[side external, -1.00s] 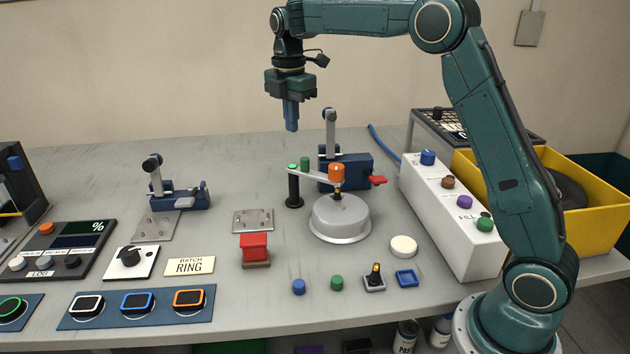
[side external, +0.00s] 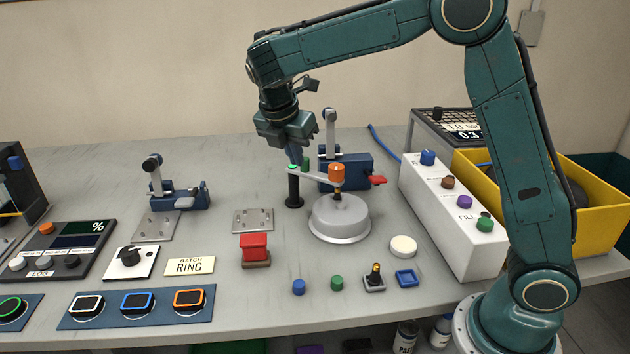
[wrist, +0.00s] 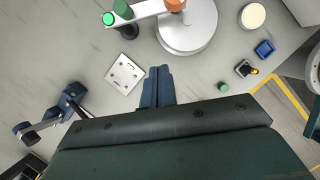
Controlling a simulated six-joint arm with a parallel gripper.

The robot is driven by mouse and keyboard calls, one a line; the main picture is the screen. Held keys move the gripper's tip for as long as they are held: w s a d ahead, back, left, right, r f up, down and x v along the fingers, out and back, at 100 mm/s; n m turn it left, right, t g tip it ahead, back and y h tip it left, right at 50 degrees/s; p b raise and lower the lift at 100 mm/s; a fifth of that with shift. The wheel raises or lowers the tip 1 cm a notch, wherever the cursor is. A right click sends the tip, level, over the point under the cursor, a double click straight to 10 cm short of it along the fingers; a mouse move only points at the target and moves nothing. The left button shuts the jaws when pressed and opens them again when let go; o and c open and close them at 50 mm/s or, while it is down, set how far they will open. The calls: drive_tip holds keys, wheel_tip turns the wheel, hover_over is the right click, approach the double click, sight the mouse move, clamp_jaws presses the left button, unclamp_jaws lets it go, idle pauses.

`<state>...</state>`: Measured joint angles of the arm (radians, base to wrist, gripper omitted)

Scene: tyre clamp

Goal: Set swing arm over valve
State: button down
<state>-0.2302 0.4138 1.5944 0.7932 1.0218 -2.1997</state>
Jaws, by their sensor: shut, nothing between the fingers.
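The swing arm (side external: 319,178) is a pale bar running from a black post (side external: 294,190) to an orange head (side external: 336,175). A green knob (side external: 305,163) stands on the bar, and a green light (side external: 293,167) tops the post. The orange head appears above the dark stem (side external: 337,196) on the round grey housing (side external: 340,220). My gripper (side external: 292,161) is shut and empty, angled down behind or above the post end. In the wrist view my gripper (wrist: 158,68) shows below the swing arm (wrist: 149,8) with a gap in the picture. Contact cannot be told from the side.
A blue clamp (side external: 345,173) with a red lever (side external: 377,180) stands behind the housing. A white button box (side external: 455,230) is to the right. A red block (side external: 254,247) and a metal plate (side external: 253,221) lie left. Small parts lie in front.

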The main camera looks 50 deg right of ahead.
sight(320, 177)
drive_tip(key=shift+w+d+f, duration=0.2)
drive_tip(key=shift+d+f, duration=1.05)
drive_tip(key=shift+f, duration=0.25)
drive_tip(key=shift+w+d+f, duration=0.15)
drive_tip(key=shift+d+f, duration=1.1)
drive_tip(key=shift+f, duration=0.25)
drive_tip(key=shift+w+d+f, duration=0.2)
drive_tip(key=shift+d+f, duration=1.05)
drive_tip(key=shift+f, duration=0.25)
drive_tip(key=shift+d, duration=1.15)
drive_tip(key=shift+a, duration=0.15)
